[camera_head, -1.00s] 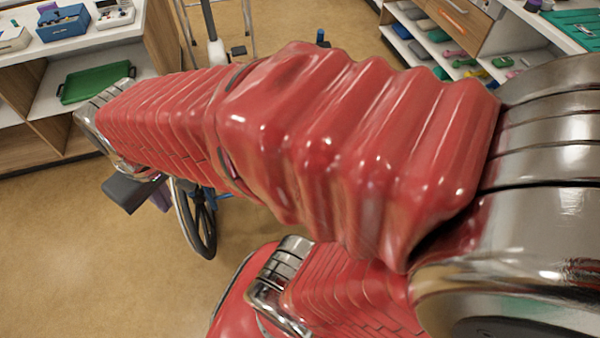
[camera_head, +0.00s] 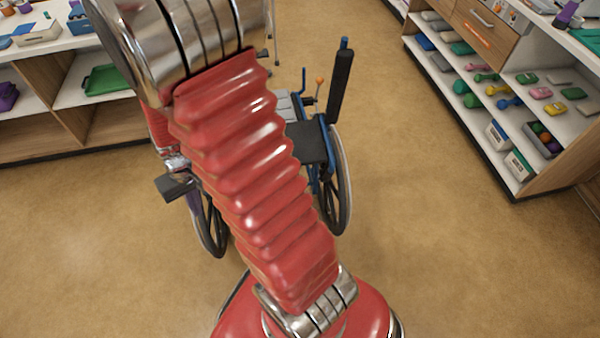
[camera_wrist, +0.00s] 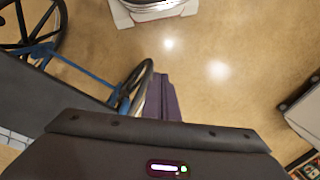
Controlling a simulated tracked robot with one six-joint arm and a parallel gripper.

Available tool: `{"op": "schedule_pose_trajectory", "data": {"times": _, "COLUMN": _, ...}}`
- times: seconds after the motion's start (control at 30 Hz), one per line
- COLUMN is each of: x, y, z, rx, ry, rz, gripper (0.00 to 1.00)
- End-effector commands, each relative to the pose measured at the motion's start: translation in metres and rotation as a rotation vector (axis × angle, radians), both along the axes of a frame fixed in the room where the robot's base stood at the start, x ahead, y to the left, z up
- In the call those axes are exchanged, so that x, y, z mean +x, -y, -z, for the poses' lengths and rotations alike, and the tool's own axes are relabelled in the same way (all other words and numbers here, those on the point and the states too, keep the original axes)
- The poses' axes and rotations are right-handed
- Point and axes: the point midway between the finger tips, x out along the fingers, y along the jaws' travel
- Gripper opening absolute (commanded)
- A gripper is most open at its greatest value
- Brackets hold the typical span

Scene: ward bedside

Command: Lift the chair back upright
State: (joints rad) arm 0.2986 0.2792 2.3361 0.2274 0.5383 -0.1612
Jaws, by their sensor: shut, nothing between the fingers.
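The wheelchair (camera_head: 306,143), with a blue frame and black seat, stands behind my red arm in the head view. It appears upright on its large wheels (camera_head: 338,190), with its dark backrest rising at the right. My arm hides much of its left and middle. In the wrist view, its dark panel (camera_wrist: 45,98), blue bar and two wheels show at the left. My gripper (camera_head: 172,187) is at the chair's left side, near the left wheel. Its purple fingers (camera_wrist: 163,98) are shut and empty, close to a wheel; contact cannot be told.
A shelf unit with a green tray (camera_head: 107,79) stands at the left. A shelf with dumbbells and boxes (camera_head: 505,85) stands at the right. The brown floor (camera_head: 420,240) is clear in front and right of the chair.

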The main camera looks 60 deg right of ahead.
Motion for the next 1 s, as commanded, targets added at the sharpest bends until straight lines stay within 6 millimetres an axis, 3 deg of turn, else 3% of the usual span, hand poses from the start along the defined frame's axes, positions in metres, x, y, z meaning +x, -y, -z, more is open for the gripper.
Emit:
{"op": "schedule_pose_trajectory", "data": {"times": 0.57, "x": 0.018, "y": 0.059, "z": 0.15, "rx": -0.059, "ry": 0.025, "rz": 0.1, "gripper": 0.0}}
{"op": "schedule_pose_trajectory", "data": {"times": 1.0, "x": -0.009, "y": 0.122, "z": 0.267, "rx": -0.244, "ry": 0.039, "rz": 0.123, "gripper": 0.0}}
